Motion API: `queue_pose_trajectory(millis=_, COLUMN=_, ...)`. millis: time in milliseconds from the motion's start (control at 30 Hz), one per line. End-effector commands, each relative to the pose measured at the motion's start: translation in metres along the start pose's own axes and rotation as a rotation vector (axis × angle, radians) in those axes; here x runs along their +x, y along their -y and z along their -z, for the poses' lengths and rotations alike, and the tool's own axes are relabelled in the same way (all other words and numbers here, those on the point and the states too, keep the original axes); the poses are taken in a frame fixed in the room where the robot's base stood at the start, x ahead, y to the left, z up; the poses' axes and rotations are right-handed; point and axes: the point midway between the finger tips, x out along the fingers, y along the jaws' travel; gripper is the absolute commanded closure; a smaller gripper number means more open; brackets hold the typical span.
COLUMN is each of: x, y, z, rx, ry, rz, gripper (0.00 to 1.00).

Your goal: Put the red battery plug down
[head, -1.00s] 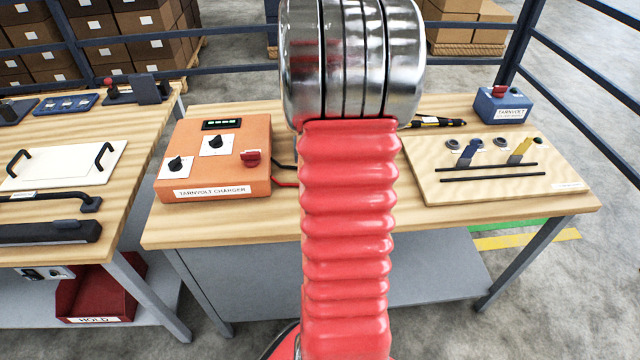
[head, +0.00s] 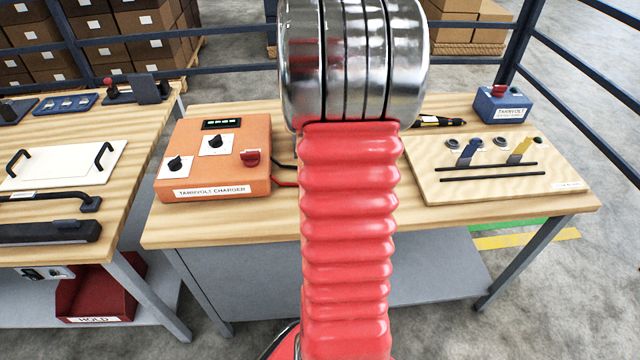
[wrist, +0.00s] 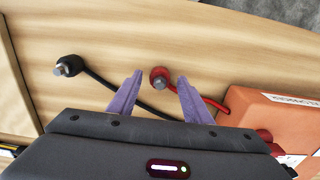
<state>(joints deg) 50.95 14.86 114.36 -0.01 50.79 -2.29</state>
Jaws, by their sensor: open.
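The red battery plug (wrist: 160,77) lies on the wooden bench top in the wrist view, with its metal tip showing and its red cable (wrist: 212,102) running to the orange charger (wrist: 275,115). My gripper (wrist: 160,78) is open, with its two purple fingers on either side of the plug and its cable end. I cannot tell whether either finger touches it. A black plug (wrist: 68,66) on a black cable lies to the left, apart from my fingers. In the head view my arm hides the plugs and my gripper.
The orange Tarnvolt charger (head: 225,158) stands on the bench, left of my arm. A wooden board (head: 480,192) with keys and slots, and a blue battery box (head: 502,105), are on the right. A black-yellow tool (head: 440,122) lies behind the board.

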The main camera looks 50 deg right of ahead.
Motion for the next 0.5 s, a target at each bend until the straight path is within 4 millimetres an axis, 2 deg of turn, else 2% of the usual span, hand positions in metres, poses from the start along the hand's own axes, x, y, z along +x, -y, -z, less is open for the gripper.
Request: queue_pose_trajectory(millis=500, x=-0.086, y=0.0, z=0.001, rx=0.0, ry=-0.003, rz=0.0, gripper=0.55)
